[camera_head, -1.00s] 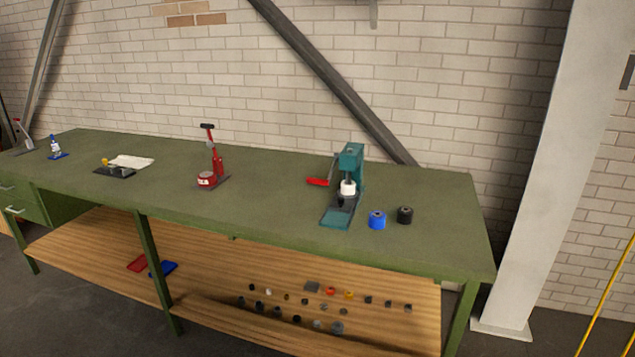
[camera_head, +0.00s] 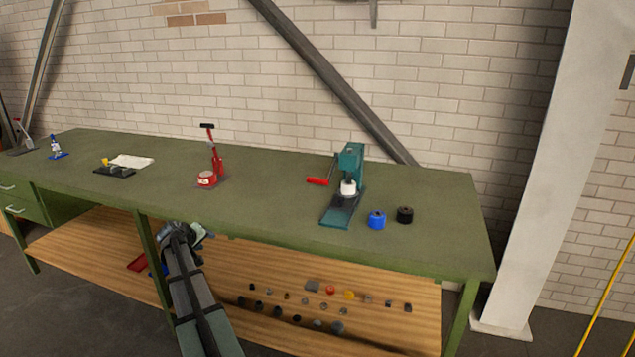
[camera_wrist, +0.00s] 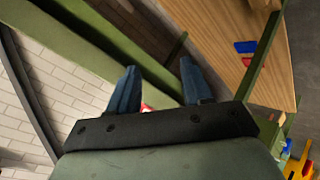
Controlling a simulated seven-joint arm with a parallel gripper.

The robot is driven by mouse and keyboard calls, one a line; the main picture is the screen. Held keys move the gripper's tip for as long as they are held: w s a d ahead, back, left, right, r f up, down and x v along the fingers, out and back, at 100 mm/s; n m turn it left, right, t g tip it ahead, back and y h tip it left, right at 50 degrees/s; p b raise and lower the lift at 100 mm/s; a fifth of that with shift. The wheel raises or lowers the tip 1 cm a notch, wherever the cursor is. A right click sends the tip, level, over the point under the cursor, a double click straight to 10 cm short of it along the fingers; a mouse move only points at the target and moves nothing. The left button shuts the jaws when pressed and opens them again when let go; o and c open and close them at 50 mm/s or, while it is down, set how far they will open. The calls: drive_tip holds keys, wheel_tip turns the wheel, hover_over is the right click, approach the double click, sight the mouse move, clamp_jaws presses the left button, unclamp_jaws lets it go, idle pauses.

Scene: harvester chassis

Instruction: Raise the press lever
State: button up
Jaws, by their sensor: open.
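A teal press (camera_head: 351,162) stands on the right part of the green workbench. Its lever reaches left and ends in a red handle (camera_head: 318,181), held low, a little above the bench top. A white part (camera_head: 348,187) sits under the press head. My gripper is open and empty in the wrist view (camera_wrist: 158,78), its two blue-grey fingers apart. In the head view my arm rises at the lower left-centre to the bench's front edge, well left of and below the press. The fingertips are hard to make out there. The press is not clearly visible in the wrist view.
A blue roll (camera_head: 376,220) and a black roll (camera_head: 405,215) stand right of the press. A red hand press (camera_head: 208,179) stands to its left, with clear bench top (camera_head: 265,190) between. The wooden shelf below (camera_head: 400,330) holds several small parts.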

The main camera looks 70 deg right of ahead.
sight(312, 181)
drive_tip(key=s+d+r, duration=0.2)
drive_tip(key=d+r, duration=0.1)
drive_tip(key=s+d+r+h, duration=0.1)
drive_tip(key=d+r, duration=0.2)
drive_tip(key=s+d+r+g+h, duration=0.1)
drive_tip(key=s+d+r, duration=0.1)
drive_tip(key=d+r, duration=0.1)
drive_tip(key=shift+s+r, duration=0.2)
drive_tip(key=shift+s, duration=0.15)
drive_tip(key=s+d+r+n+g+h, duration=0.1)
drive_tip(key=s+d+r+g, duration=0.15)
drive_tip(key=s, duration=0.45)
drive_tip(key=s+d+r+n+g+h, duration=0.1)
drive_tip(key=s+d+r+g, duration=0.1)
drive_tip(key=s+d, duration=0.3)
drive_tip(key=s+d+r+g, duration=0.2)
drive_tip(key=s+d, duration=0.1)
drive_tip(key=s, duration=0.5)
drive_tip(key=x, duration=1.3)
drive_tip(key=shift+s+d+r, duration=0.15)
drive_tip(key=shift+d+r, duration=0.1)
drive_tip(key=shift+r, duration=0.1)
clamp_jaws()
